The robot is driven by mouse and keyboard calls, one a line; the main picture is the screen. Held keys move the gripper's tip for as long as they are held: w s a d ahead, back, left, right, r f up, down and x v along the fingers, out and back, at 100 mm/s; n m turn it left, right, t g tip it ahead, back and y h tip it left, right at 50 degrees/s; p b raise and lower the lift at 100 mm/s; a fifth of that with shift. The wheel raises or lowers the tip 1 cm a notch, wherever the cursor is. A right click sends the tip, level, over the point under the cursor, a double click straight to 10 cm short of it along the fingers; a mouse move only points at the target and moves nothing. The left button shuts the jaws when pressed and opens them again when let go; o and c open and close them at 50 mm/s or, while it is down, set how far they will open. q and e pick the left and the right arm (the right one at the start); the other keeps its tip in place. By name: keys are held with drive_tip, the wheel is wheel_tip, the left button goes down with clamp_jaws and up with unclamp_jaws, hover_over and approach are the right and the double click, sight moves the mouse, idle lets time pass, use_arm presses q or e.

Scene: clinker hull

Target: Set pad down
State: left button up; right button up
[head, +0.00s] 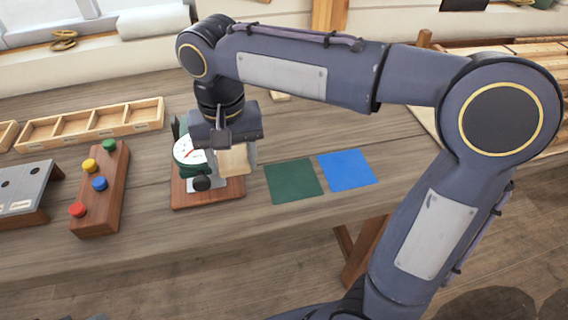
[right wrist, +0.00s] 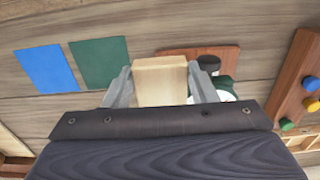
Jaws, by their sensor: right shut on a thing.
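My right gripper (head: 234,162) is shut on a pale wooden block-like pad (head: 233,160). The pad also shows in the right wrist view (right wrist: 160,82), between the two grey fingers. In the head view it appears over the right part of a dial gauge's wooden base (head: 225,193). I cannot tell the gap below it. The gauge (head: 188,150) has a white dial and green body, partly hidden by my gripper; a black knob (head: 201,183) sits in front. My left gripper is not in view.
A green square mat (head: 294,180) and a blue one (head: 346,168) lie flat and empty right of the gauge. A wooden block with coloured knobs (head: 103,190), a grey stand (head: 25,190) and a compartment tray (head: 95,122) are at left. Bare bench lies in front.

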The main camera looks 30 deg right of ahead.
drive_tip(key=d+f, duration=0.4)
drive_tip(key=d, duration=0.4)
hover_over(294, 184)
drive_tip(key=a, duration=0.1)
wheel_tip(294, 184, down, 4)
drive_tip(key=shift+f, duration=0.2)
drive_tip(key=shift+d+f, duration=0.15)
drive_tip(key=shift+f, duration=0.05)
drive_tip(key=f, duration=0.3)
drive_tip(key=shift+d+f, duration=0.15)
drive_tip(key=shift+d, duration=0.25)
drive_tip(key=shift+f, duration=0.3)
drive_tip(key=shift+f+b, duration=0.1)
drive_tip(key=shift+b, duration=0.25)
drive_tip(key=o, duration=0.5)
drive_tip(key=shift+f, duration=0.1)
drive_tip(key=o, duration=0.5)
drive_tip(key=shift+c, duration=0.2)
